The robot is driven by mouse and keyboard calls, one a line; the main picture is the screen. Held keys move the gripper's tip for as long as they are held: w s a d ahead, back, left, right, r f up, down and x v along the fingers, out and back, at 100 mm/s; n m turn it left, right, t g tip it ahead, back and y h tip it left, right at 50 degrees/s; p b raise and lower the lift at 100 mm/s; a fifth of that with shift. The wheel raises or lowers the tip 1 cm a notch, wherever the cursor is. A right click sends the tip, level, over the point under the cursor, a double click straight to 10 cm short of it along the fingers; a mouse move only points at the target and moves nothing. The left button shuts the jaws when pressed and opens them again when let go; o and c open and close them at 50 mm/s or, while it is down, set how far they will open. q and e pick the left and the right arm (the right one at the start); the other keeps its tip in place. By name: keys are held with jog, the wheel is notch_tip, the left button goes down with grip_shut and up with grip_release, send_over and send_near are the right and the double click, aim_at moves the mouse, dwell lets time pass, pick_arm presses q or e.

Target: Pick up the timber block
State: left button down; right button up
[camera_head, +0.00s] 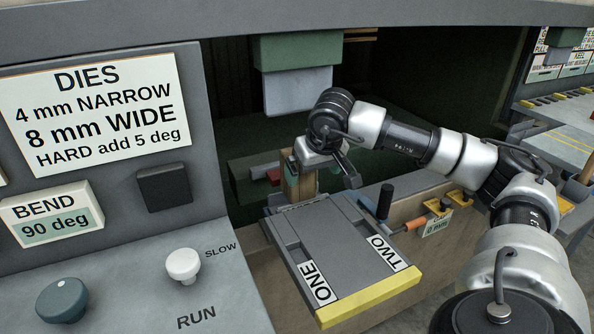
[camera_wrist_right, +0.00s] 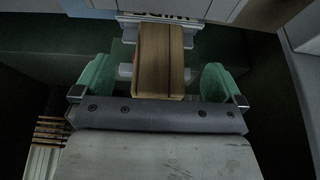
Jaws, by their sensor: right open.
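The timber block (camera_head: 298,187) stands upright behind the sloping grey tray in the head view, with its top partly hidden by my right gripper. My right gripper (camera_head: 322,168) is at the block's upper end, open. In the right wrist view the block (camera_wrist_right: 160,62) shows as a brown piece in the middle. The green pads of my right gripper (camera_wrist_right: 158,82) are apart, one on each side of the block's near end, with a gap at each side. How deep the block sits between them I cannot tell. My left gripper is not in view.
The grey tray (camera_head: 340,245) marked ONE and TWO has a yellow front edge. A green and grey press head (camera_head: 298,75) hangs above the block. A red piece (camera_head: 273,176) is left of the block. A control panel (camera_head: 215,240) fills the left side. A black handle (camera_head: 385,202) stands to the right.

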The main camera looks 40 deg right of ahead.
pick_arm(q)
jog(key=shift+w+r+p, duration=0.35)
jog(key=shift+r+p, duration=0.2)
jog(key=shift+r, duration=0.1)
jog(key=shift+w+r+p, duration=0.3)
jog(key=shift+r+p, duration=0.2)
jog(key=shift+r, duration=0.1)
pick_arm(e)
jog(key=w+d+f, duration=0.1)
jog(key=w+d, duration=0.1)
jog(key=w, duration=0.5)
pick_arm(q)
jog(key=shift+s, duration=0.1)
pick_arm(e)
jog(key=shift+d, duration=0.1)
jog(key=c, duration=1.1)
